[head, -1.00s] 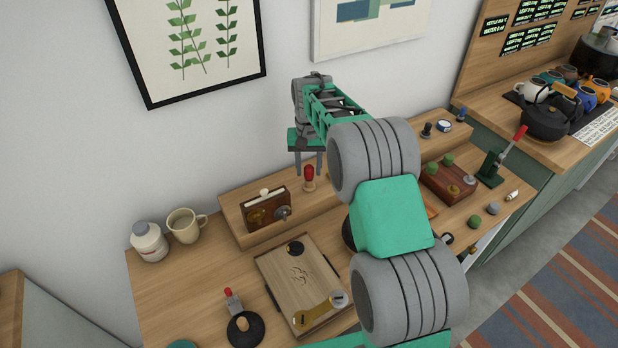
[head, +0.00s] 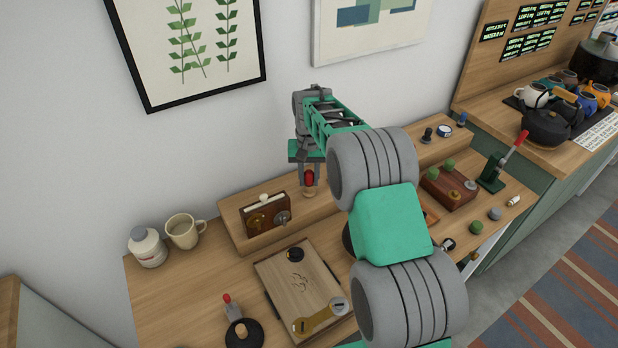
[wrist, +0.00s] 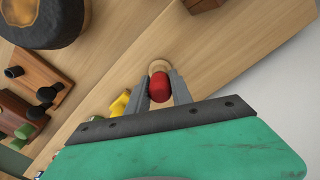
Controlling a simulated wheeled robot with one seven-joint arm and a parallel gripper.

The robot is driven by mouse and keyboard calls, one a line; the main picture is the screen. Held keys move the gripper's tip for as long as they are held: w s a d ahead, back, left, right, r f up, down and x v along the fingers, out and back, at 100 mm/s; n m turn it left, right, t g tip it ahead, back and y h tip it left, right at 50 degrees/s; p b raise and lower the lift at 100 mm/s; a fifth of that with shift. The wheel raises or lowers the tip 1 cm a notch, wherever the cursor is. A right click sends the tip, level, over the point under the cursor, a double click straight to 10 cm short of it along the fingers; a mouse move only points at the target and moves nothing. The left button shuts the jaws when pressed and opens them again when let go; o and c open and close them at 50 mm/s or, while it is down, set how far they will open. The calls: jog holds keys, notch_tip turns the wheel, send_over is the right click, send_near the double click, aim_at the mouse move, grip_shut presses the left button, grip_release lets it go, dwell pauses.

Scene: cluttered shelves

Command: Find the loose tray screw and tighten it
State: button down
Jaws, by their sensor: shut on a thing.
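My gripper (head: 308,184) is above the raised back ledge, pointing down, shut on a red-handled tool (head: 309,177). In the wrist view the red handle (wrist: 159,89) is between my two fingers, over a round pale wooden base (wrist: 158,67). Whether the tool is clear of that base I cannot tell. A wooden tray (head: 285,278) with a leaf-like mark lies on the counter, in front of the ledge. No screw is clearly seen loose.
A brown box with dials (head: 266,217) stands left of the tool on the ledge. A white jar (head: 147,247) and cream mug (head: 182,232) stand at the left. A red-handled press (head: 497,170) and dark red block (head: 447,187) are at the right. My arm hides the counter's middle.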

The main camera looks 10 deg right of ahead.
jog(key=shift+r+p, duration=1.65)
jog(key=shift+r, duration=0.95)
jog(key=c, duration=1.8)
grip_release()
grip_shut()
